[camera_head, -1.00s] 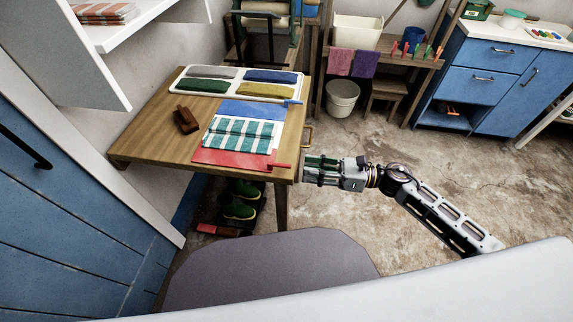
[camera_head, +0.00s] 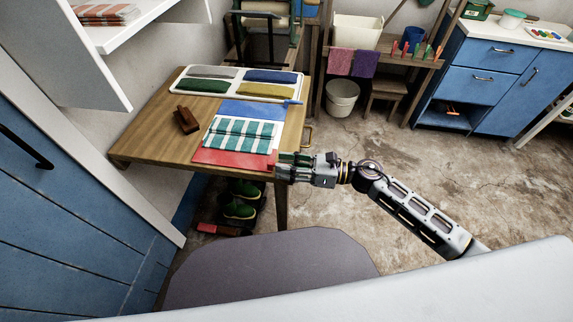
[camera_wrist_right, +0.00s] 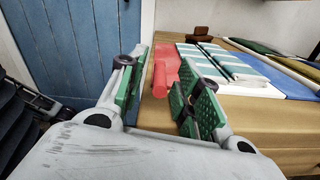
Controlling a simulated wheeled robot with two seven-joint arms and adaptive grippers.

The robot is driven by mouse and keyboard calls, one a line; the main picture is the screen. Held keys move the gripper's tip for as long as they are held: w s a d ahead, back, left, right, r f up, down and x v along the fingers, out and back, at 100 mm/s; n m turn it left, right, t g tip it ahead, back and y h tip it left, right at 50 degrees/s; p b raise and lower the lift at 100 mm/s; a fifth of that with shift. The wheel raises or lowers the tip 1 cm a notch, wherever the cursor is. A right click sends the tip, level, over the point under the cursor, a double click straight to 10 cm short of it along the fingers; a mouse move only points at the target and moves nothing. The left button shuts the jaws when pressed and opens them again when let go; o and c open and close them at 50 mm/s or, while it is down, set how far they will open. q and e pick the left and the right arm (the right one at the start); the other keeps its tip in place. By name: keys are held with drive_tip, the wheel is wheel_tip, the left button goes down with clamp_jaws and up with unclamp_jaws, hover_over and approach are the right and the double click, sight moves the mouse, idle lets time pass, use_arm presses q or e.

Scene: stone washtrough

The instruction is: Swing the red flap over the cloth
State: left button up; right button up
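The red flap (camera_head: 230,158) lies flat at the near side of a folding board on the wooden table, and it also shows in the right wrist view (camera_wrist_right: 170,53). The green-and-white striped cloth (camera_head: 240,134) lies on the board's middle, beside the red flap; the wrist view shows it too (camera_wrist_right: 213,64). My right gripper (camera_head: 284,166) is at the table's right edge, by the red flap's corner. In the wrist view its fingers are spread, with the flap's red handle (camera_wrist_right: 159,80) between them. In the head view the gripper hides this handle. My left gripper is not in view.
The blue flap (camera_head: 252,111) lies flat beyond the cloth. A white tray (camera_head: 237,72) of coloured folded cloths is at the table's back. A brown wooden block (camera_head: 186,120) stands left of the board. Open floor (camera_head: 400,140) lies right of the table (camera_head: 150,140).

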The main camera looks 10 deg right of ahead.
drive_tip(key=shift+c, duration=0.2)
clamp_jaws()
idle(0.4)
drive_tip(key=shift+r, duration=0.1)
